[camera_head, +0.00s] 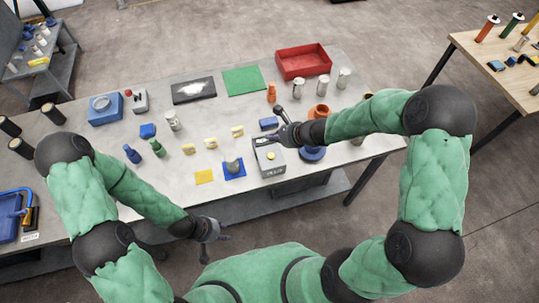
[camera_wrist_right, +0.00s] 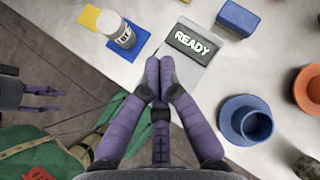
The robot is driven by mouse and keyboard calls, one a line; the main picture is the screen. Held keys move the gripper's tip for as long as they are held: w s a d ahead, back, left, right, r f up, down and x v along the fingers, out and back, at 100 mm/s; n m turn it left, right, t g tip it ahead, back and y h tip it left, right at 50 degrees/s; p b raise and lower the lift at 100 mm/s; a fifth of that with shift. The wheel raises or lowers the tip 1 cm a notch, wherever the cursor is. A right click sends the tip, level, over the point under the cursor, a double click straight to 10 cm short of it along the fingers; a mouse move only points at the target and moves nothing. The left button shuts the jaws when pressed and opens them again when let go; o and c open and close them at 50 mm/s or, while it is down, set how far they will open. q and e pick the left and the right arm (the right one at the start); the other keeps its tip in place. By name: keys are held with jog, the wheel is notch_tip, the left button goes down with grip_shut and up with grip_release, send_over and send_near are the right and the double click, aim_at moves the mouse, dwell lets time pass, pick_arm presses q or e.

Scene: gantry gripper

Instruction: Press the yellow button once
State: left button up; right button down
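The grey button box (camera_head: 270,168) stands near the table's front edge, with the yellow button (camera_head: 270,156) on its top. In the right wrist view the box's dark display (camera_wrist_right: 192,43) reads "READY"; the yellow button is not visible there, apparently behind my fingers. My right gripper (camera_head: 270,141) is over the far part of the box in the head view, and its purple fingertips (camera_wrist_right: 160,64) are together and empty. I cannot tell whether they touch the box. My left gripper (camera_head: 216,241) is open and empty in front of the table, with its fingers apart.
A blue cup on a saucer (camera_wrist_right: 250,122) stands close to the right of the box. A blue block (camera_wrist_right: 237,18) lies behind it. A can on a blue mat (camera_head: 235,174) is to the left. A red tray (camera_head: 303,72) is at the back.

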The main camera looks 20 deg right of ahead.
jog(key=shift+f, duration=0.1)
jog(key=b, duration=0.7)
send_over(273, 156)
notch_tip(273, 156, down, 8)
jog(key=shift+r, duration=0.2)
jog(key=shift+f+b, duration=0.45)
jog(key=shift+f, duration=0.05)
dwell(0.7)
jog(key=shift+f+b, duration=0.4)
jog(key=shift+b, duration=0.1)
jog(key=shift+f+b, duration=0.5)
jog(key=shift+b, duration=0.05)
dwell(0.8)
dwell(0.4)
jog(key=shift+r+p, duration=0.7)
jog(key=shift+r, duration=0.25)
